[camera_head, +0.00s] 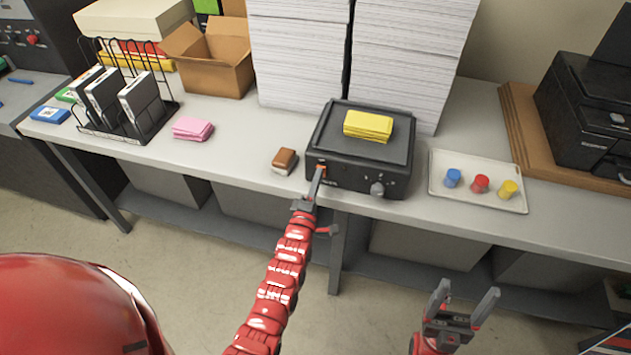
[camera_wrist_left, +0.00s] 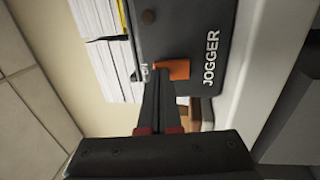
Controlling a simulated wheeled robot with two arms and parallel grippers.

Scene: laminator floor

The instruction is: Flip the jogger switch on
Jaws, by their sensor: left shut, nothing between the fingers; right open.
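The jogger (camera_head: 333,142) is a dark box with a flat top on the bench, and its front label reads JOGGER in the left wrist view (camera_wrist_left: 211,58). An orange switch (camera_wrist_left: 173,70) is on its front face; it also shows in the head view (camera_head: 321,168) at the front left. My left gripper (camera_head: 318,178) is shut and empty, its tips at the switch, seemingly touching it. The fingertips (camera_wrist_left: 158,84) partly cover the switch, and I cannot tell which way it is set. My right gripper (camera_head: 467,299) is open and empty, low in front of the bench.
Yellow paper (camera_head: 368,126) lies on the jogger. A brown block (camera_head: 285,161) sits to its left, a tray (camera_head: 476,201) with coloured caps to its right. Tall paper stacks (camera_head: 300,57) stand behind. Pink pads (camera_head: 192,129) and a wire rack (camera_head: 172,106) are further left.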

